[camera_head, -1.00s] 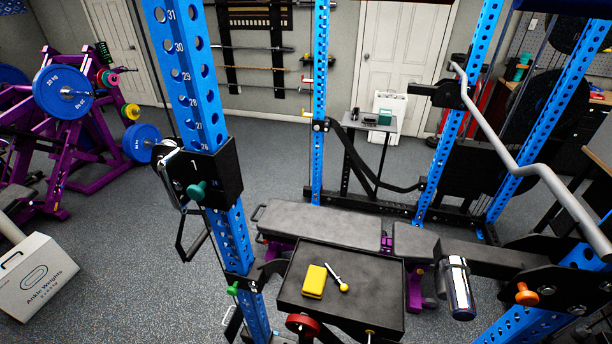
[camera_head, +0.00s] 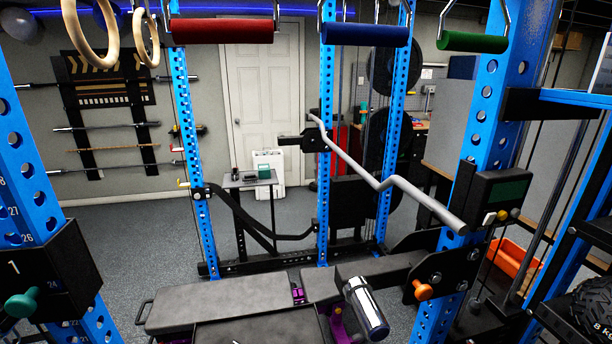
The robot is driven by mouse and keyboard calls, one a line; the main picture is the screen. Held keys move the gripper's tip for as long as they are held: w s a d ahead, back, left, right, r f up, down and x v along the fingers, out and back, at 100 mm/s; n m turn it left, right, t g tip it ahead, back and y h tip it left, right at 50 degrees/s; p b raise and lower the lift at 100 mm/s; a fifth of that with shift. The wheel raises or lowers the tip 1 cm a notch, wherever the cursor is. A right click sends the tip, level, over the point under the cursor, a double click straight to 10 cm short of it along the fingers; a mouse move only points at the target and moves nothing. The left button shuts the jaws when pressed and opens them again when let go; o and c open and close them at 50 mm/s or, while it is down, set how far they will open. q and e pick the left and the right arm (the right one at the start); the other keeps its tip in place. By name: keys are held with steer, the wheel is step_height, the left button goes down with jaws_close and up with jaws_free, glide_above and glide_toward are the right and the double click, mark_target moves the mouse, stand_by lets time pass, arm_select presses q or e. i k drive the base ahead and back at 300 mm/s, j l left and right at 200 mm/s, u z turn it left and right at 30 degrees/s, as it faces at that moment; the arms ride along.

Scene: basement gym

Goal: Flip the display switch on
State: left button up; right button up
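A dark display box (camera_head: 490,205) with a dark green screen (camera_head: 507,190) is mounted on the blue rack upright at the right. Neither of my grippers is in the head view.
A bent silver bar (camera_head: 385,180) crosses in front of the rack and ends near the display box. An orange knob (camera_head: 423,290) and a metal bottle (camera_head: 366,308) are below. A grey bench (camera_head: 225,300) fills the front. Red, blue and green handles (camera_head: 473,42) hang above.

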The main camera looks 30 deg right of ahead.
mark_target(488, 218)
steer(key=z, duration=2.05)
